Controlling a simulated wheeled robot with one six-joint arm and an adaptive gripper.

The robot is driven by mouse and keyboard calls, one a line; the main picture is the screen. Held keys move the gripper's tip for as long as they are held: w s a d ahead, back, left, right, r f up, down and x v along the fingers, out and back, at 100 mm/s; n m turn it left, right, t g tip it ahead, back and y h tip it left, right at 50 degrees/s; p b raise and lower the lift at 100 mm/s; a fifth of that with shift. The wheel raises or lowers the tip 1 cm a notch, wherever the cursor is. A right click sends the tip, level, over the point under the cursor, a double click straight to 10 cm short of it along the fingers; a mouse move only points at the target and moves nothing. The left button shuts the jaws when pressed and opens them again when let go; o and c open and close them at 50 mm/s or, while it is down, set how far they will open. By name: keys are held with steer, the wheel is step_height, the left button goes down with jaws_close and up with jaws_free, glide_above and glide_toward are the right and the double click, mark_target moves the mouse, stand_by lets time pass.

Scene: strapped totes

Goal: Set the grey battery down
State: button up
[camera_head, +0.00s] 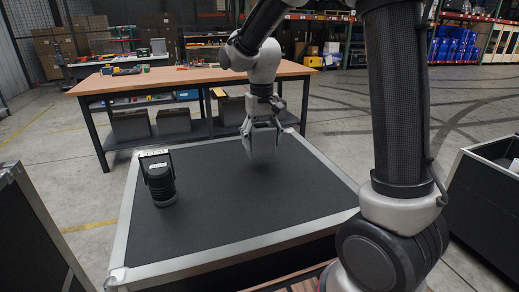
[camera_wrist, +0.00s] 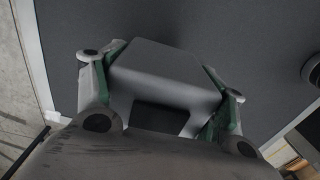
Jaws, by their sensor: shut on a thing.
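My gripper (camera_head: 262,138) is above the far part of a black case top with a pale metal rim (camera_head: 128,225). It is shut on the grey battery (camera_wrist: 165,75), a grey block that sits between the two fingers in the wrist view. In the head view the battery (camera_head: 265,140) is partly hidden by the fingers. A soft shadow lies on the black surface below, and the battery seems to be a little above it; the exact gap is hard to tell.
A black cylindrical object with a pale label (camera_head: 160,182) stands at the left of the case top. The front and right of the surface are bare. A wooden-topped workbench (camera_head: 190,78) stands behind. Other dark cases flank the left (camera_head: 35,235) and right (camera_head: 490,190).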

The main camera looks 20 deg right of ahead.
mark_target(261, 149)
steer(key=shift+f, duration=1.5)
steer(key=shift+f, duration=0.2)
steer(key=o, duration=1.7)
